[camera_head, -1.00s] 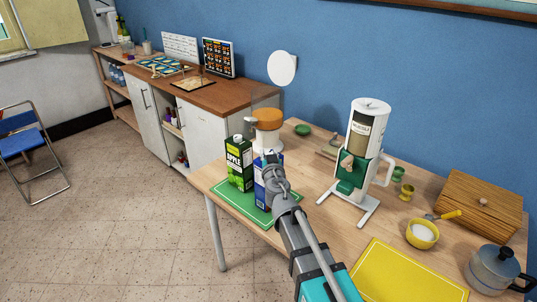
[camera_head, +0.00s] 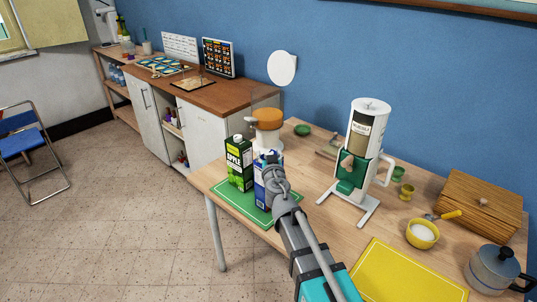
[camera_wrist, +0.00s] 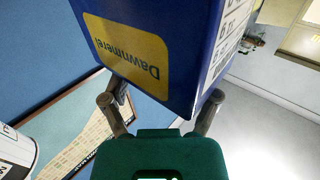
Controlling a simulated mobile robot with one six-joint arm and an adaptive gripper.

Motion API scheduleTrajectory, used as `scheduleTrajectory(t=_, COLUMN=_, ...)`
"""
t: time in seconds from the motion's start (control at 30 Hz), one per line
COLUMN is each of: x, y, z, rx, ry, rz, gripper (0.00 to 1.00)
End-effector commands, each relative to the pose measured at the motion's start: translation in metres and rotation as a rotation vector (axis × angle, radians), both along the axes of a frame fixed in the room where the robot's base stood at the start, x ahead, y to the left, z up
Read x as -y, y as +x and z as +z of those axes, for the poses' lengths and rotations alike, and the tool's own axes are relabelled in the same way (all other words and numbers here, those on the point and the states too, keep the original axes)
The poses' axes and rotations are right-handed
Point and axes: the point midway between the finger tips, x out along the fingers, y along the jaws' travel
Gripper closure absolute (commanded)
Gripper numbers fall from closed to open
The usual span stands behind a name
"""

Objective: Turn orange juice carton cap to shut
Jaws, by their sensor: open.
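A blue and white carton (camera_head: 260,192) stands on a green mat (camera_head: 227,194) at the left end of the table, partly hidden by my arm. In the wrist view the blue carton (camera_wrist: 180,40) is large, with a yellow label reading "Dawnmere". No orange juice wording is readable on it, and I cannot make out its cap. A green carton (camera_head: 239,163) marked "APPLE" with a pale cap stands to its left. My gripper (camera_head: 270,160) is at the blue carton's upper part. In the wrist view my gripper (camera_wrist: 160,100) is open, its fingers apart near the carton; contact is unclear.
An orange-topped appliance (camera_head: 267,125) stands close behind the cartons. A white and green dispenser (camera_head: 363,155) stands to the right. A yellow mat (camera_head: 410,272), a sugar bowl (camera_head: 422,234), a wooden box (camera_head: 481,202) and a metal pot (camera_head: 492,267) occupy the table's right side.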

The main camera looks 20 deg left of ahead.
Motion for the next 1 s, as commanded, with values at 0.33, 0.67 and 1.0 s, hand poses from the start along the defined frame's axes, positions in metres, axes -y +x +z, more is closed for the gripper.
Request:
scheduleTrajectory(t=0.33, x=0.017, y=-0.033, z=0.0, rx=0.0, ry=0.0, rz=0.001, gripper=0.21)
scheduleTrajectory(t=0.67, x=0.031, y=-0.062, z=0.0, rx=0.0, ry=0.0, rz=0.001, gripper=0.21)
scheduleTrajectory(t=1.0, x=0.033, y=-0.065, z=0.0, rx=0.0, ry=0.0, rz=0.0, gripper=0.21)
